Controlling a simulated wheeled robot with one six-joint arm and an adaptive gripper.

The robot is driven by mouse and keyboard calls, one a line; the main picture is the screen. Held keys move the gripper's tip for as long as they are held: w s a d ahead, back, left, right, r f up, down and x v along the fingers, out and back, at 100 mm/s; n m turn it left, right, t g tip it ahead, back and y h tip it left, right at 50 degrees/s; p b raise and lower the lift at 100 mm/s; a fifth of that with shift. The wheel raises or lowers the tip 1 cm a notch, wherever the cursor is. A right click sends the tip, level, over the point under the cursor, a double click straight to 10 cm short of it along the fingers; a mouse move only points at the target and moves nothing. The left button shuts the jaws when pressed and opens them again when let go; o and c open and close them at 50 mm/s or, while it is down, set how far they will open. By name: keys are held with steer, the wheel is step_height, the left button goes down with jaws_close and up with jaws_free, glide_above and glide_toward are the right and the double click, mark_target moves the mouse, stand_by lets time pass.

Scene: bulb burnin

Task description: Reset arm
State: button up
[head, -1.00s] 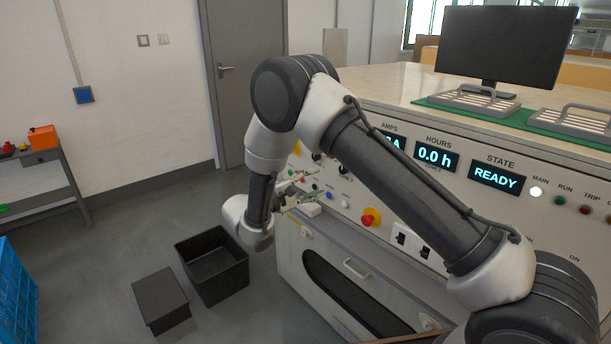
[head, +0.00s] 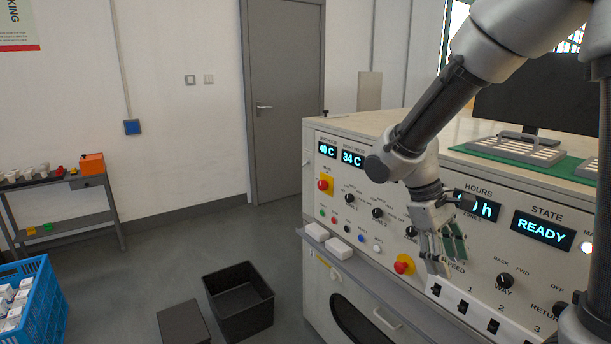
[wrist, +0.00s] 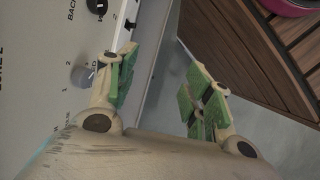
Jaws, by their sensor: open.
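My gripper (head: 441,250) hangs in front of the test cabinet's control panel (head: 385,236), pointing down, with its green-padded fingers apart. Nothing is between the fingers. In the wrist view my gripper (wrist: 160,85) is also open and empty, with a panel knob (wrist: 82,76) beyond the left finger. My arm is raised and folded at the right of the head view. The displays read 40 C, 34 C and READY; the hours display (head: 480,207) is partly hidden by my wrist.
A red emergency knob (head: 404,265) is beside my fingers. Two white boxes (head: 338,248) sit on the cabinet ledge. A black open bin (head: 240,325) and a dark box (head: 183,325) stand on the floor. A blue crate (head: 45,312) is at left. Floor between is clear.

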steer(key=s+d+r+m+t+y, duration=0.4)
steer(key=s+d+r+m+t, duration=0.2)
steer(key=s+r, duration=0.5)
steer(key=shift+s+d+r+t, duration=0.3)
steer(key=shift+d+r, duration=0.25)
steer(key=shift+d, duration=0.1)
